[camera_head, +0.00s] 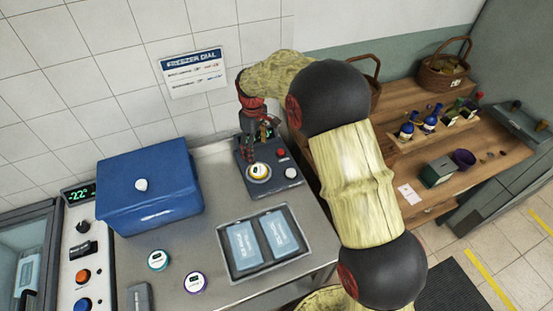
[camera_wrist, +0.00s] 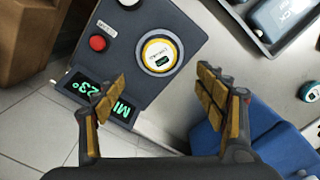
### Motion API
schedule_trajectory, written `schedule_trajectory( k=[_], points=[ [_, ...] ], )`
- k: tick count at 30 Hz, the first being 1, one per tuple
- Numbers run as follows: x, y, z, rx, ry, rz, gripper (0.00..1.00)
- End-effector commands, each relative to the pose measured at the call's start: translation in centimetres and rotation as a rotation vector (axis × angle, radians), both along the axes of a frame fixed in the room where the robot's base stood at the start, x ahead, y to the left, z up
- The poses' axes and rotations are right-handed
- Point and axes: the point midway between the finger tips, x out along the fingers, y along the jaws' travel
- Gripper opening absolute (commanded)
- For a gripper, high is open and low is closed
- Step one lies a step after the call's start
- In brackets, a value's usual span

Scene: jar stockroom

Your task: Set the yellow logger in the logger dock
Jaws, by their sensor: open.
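The yellow logger (camera_head: 260,171), a white disc with a yellow rim, lies flat on the dark logger dock (camera_head: 245,185) at the back of the steel bench. In the wrist view the logger (camera_wrist: 159,53) sits on the dock's (camera_wrist: 175,17) top face, with a small dark screen showing. No gap under it can be made out. My gripper (camera_head: 257,138) is above and behind the logger in the head view. In the wrist view my gripper (camera_wrist: 162,82) is open and empty, its fingers spread apart and clear of the logger. The dock has a red button, a white button and a lit green display.
A grey tray (camera_head: 222,237) with two blue packs lies in front of the dock. A blue box (camera_head: 150,195) stands left. A teal-rimmed logger (camera_head: 158,260) and a purple-rimmed logger (camera_head: 195,282) lie on the bench. A wooden bench (camera_head: 480,150) with bottles is at right.

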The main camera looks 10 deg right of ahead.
Motion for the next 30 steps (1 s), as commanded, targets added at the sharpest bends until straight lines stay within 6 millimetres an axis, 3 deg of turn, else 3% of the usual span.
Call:
schedule_trajectory(
  k=[5, 8, 11, 15, 21, 30],
  points=[
    [-0.2, -0.2, 0.8, 0.002, -0.008, -0.009, 0.71],
    [-0.9, -0.9, 3.0, 0.007, -0.028, -0.042, 0.71],
    [-2.6, -2.1, 6.5, 0.015, -0.062, -0.103, 0.71],
    [-6.0, -4.2, 11.7, 0.032, -0.117, -0.207, 0.71],
    [-11.9, -6.9, 17.6, 0.061, -0.195, -0.358, 0.71],
    [-22.1, -10.4, 22.7, 0.117, -0.306, -0.578, 0.71]
  ],
)
